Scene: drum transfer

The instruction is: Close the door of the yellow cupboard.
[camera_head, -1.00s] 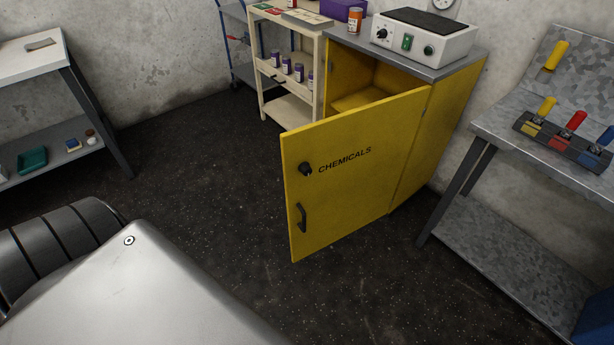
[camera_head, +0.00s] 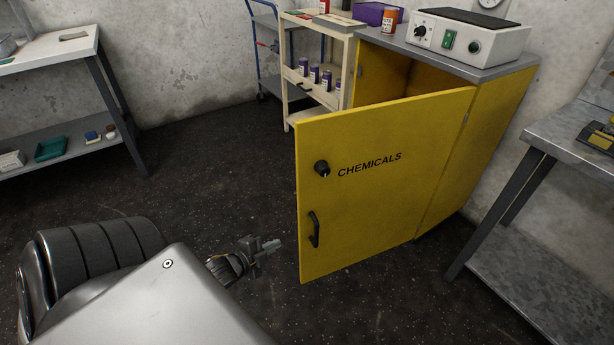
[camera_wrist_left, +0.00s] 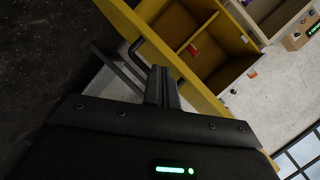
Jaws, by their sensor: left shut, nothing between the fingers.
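The yellow cupboard (camera_head: 487,140) stands at the right in the head view, its interior partly visible above the open door. The yellow door (camera_head: 375,205), marked "CHEMICALS", stands swung out toward me, with a black knob (camera_head: 322,168) and a dark bar handle (camera_head: 314,229) near its free edge. My left gripper (camera_head: 273,245) is shut and empty, just left of that edge; a small gap shows in this view. In the left wrist view, its fingers (camera_wrist_left: 162,82) point toward the yellow door's edge, with a dark bent bar, apparently the handle, beside them. My right gripper is not in view.
A control box (camera_head: 467,38) and an orange bottle (camera_head: 390,20) stand on the cupboard top. A cream cart (camera_head: 300,118) with several bottles is behind the door. A metal bench (camera_head: 545,235) stands at the right, a white table (camera_head: 55,55) at the left. The floor between is clear.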

